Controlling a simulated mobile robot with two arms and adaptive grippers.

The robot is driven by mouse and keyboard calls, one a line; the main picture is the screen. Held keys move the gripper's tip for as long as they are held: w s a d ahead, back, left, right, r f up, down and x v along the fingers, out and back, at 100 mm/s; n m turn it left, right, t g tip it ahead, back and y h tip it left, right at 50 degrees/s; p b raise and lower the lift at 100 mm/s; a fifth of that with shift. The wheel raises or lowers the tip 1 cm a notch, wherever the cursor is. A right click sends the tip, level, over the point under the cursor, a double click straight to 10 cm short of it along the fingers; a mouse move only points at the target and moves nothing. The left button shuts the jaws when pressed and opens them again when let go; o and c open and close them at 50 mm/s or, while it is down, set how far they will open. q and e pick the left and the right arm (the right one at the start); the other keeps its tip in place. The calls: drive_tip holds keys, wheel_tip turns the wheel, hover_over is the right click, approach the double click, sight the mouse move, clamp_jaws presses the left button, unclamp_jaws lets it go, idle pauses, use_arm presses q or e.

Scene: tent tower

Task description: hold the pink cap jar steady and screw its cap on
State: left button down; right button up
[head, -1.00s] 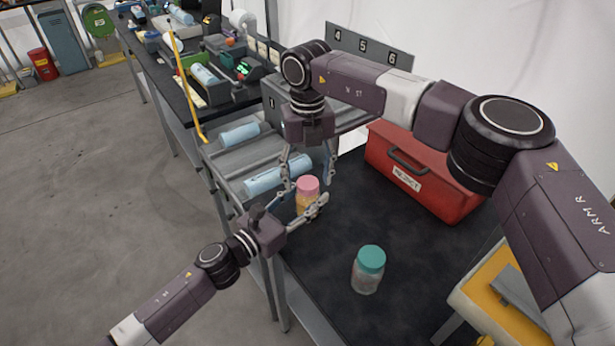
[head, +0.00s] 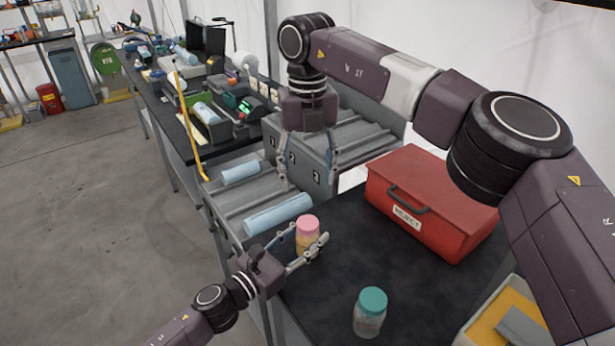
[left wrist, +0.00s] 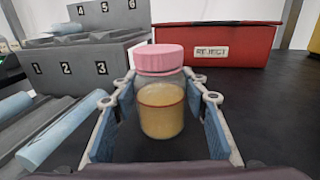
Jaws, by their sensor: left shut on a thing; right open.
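The pink cap jar (head: 305,242) stands upright at the near left edge of the dark table. My left gripper (head: 309,248) is shut around its body from the side. In the left wrist view the clear jar (left wrist: 160,112) with yellowish contents sits between both fingers. The pink cap (left wrist: 159,58) rests level on top; I cannot tell how tight it is. My right gripper (head: 307,182) is open and empty, pointing down above the cap (head: 307,223) with clear space between them.
A teal-capped jar (head: 370,315) stands at the table front. A red REJECT box (head: 430,195) is behind to the right. A grey numbered rack (head: 245,200) with blue cylinders (head: 278,214) lies left of the jar. Bare table (head: 345,262) lies between the two jars.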

use_arm(q)
drive_tip(key=c, duration=1.1)
unclamp_jaws()
drive_tip(key=shift+s, duration=0.1)
drive_tip(key=v, duration=1.2)
